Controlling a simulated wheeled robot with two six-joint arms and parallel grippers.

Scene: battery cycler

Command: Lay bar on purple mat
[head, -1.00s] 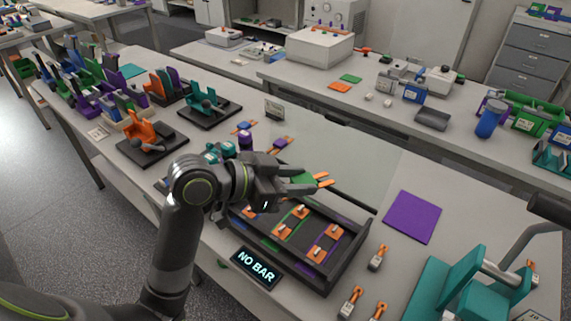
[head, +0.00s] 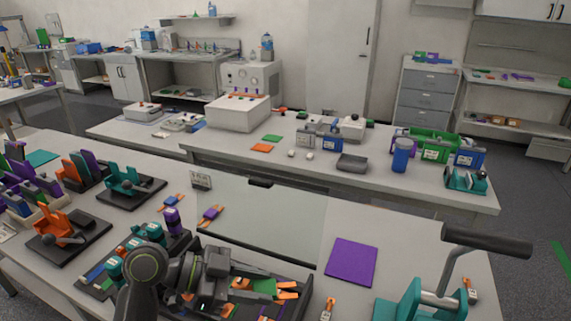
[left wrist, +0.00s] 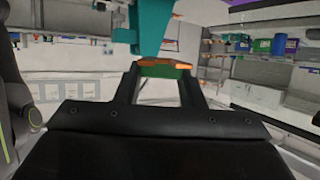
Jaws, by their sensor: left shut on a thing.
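The purple mat (head: 351,262) lies flat and bare on the bench in the head view. My left gripper (head: 255,286) is left of and nearer than the mat, over the dark tray. It is shut on a bar with a green middle (head: 264,286) and orange ends. In the left wrist view the bar's green middle (left wrist: 165,71) and orange ends show across the fingertips of the left gripper (left wrist: 162,80). My right gripper is not in view.
The dark tray (head: 297,312) holds several orange-and-coloured pieces, partly hidden by my arm. A teal press (head: 415,300) with a dark-handled lever stands right of the mat. Teal and orange fixtures stand at left.

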